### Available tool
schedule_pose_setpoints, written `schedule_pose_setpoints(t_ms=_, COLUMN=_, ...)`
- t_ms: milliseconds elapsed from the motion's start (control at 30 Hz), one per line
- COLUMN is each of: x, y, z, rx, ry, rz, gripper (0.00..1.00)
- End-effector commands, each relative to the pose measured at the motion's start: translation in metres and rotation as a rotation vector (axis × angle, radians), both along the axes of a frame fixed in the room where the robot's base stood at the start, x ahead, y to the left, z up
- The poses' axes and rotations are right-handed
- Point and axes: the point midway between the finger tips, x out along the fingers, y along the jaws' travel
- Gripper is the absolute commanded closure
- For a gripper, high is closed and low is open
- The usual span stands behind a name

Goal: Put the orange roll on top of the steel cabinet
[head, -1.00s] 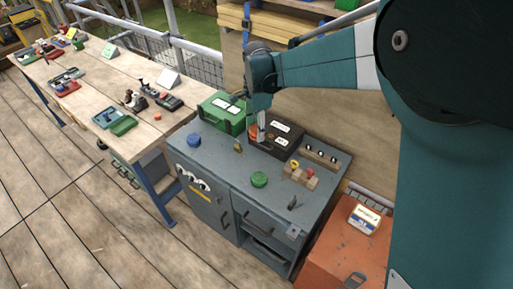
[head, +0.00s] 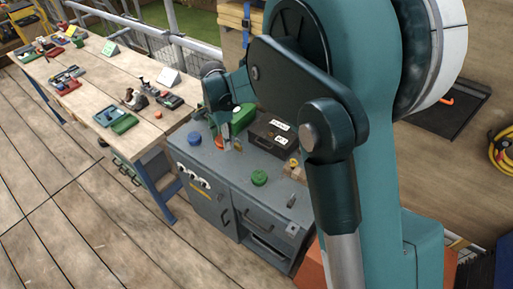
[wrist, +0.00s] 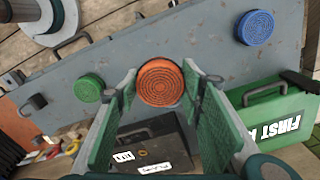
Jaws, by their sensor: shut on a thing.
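The orange roll (wrist: 160,83) is a ribbed round disc between the fingertips of my gripper (wrist: 160,78) in the wrist view. My gripper is shut on it. In the head view the roll (head: 219,142) shows as a small orange patch beside my gripper (head: 227,144), partly hidden by the fingers. Both are over the grey steel cabinet (head: 208,200), near the front edge of its top, which also shows in the wrist view (wrist: 215,55). I cannot tell whether the roll touches the top.
On the cabinet top are a blue roll (head: 194,139), a green roll (head: 259,178), a black case (head: 272,132) and a green first aid box (wrist: 275,120). A wooden block (head: 293,168) stands to the right. Bare top lies between the blue and green rolls.

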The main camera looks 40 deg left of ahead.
Motion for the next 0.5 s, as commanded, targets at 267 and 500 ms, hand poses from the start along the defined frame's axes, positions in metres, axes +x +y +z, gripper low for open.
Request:
schedule_pose_setpoints(t_ms=267, x=0.0, y=0.0, z=0.0, rx=0.0, ry=0.0, rz=0.0, gripper=0.76)
schedule_pose_setpoints(t_ms=500, x=0.0, y=0.0, z=-0.012, rx=0.0, ry=0.0, rz=0.0, gripper=0.76)
